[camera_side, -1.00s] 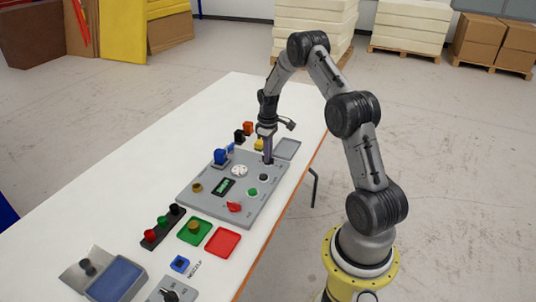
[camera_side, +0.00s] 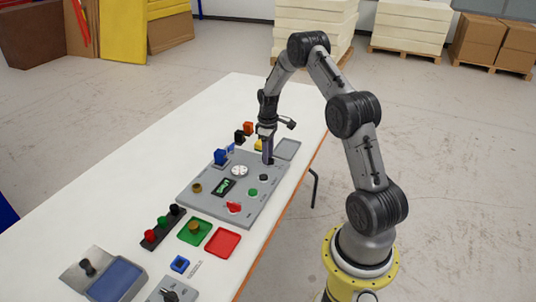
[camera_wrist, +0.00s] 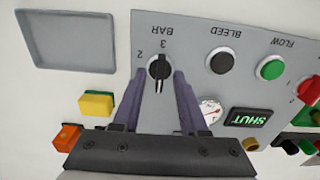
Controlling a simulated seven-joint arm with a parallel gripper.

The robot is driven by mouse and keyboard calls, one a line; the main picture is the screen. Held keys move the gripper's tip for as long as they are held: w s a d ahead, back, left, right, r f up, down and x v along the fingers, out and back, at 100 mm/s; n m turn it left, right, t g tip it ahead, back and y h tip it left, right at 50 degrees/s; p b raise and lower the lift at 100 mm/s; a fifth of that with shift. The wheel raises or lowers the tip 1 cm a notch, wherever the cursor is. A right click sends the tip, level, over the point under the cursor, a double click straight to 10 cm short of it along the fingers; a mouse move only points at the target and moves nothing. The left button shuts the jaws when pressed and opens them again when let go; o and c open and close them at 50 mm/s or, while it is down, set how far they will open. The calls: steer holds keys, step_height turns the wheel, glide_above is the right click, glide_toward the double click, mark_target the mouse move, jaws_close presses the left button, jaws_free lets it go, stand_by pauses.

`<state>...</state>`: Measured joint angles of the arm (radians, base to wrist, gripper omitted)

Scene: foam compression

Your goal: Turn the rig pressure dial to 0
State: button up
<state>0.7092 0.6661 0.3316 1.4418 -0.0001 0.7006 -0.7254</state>
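The pressure dial (camera_wrist: 159,67) is a small black knob marked BAR near one corner of the grey panel. The numbers 2 and 3 show beside it in the wrist view. A pale line on the knob runs toward the bottom of that view; the number it points at cannot be read. My gripper (camera_wrist: 158,78) is open, with one purple finger on each side of the knob and gaps between. In the side view my gripper (camera_side: 267,158) points down at the panel's far right corner and hides most of the dial.
The grey panel (camera_side: 210,200) also carries a white gauge (camera_wrist: 210,110), a display reading SHUT (camera_wrist: 247,118), a black BLEED button (camera_wrist: 222,60), a green FLOW button (camera_wrist: 270,68) and a red knob (camera_side: 234,207). A grey tray (camera_wrist: 80,40) and a yellow block (camera_wrist: 96,103) are nearby.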

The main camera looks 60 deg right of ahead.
steer(key=shift+r, duration=0.1)
step_height(320, 180, up, 14)
stand_by(0.5)
steer(key=shift+f, duration=0.2)
